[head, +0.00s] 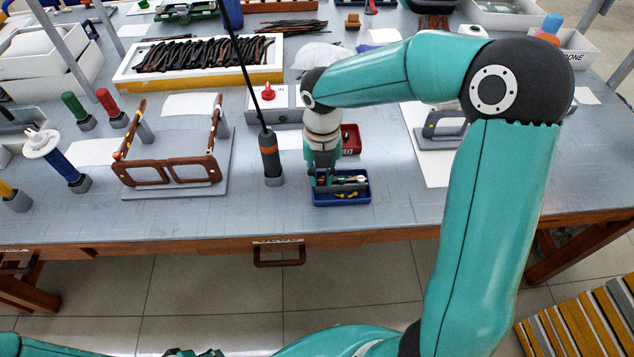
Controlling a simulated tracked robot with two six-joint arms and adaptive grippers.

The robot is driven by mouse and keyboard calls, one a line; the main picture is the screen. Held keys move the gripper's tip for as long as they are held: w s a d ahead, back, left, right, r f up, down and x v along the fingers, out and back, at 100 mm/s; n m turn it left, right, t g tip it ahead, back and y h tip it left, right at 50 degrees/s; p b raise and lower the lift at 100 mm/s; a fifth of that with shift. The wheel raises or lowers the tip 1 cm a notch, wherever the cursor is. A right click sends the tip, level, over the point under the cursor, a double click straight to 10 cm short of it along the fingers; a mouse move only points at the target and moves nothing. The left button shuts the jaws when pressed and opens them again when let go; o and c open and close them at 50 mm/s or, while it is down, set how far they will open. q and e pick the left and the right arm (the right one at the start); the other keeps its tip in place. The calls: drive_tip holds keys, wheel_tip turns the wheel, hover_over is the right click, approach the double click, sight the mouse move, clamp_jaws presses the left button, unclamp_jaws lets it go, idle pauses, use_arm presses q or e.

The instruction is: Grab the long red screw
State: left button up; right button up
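A small blue tray (341,199) sits near the front edge of the table, with several small screws (347,181) lying in it. Some look yellowish, others pale or dark. I cannot pick out a long red screw among them at this size. My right gripper (322,181) points down at the left part of the blue tray, its fingertips at or just above the contents. Its fingers are small and partly merge with the tray, so I cannot tell whether they are open or hold anything.
A red tray (350,140) stands just behind the gripper. An upright orange-and-black screwdriver (269,158) is close on the left. Brown eyeglass frames (168,173) rest on a stand farther left. Bare table lies right of the blue tray.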

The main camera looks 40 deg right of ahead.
sight(321, 180)
clamp_jaws()
drive_tip(key=shift+r+p, duration=2)
drive_tip(key=shift+r, duration=0.05)
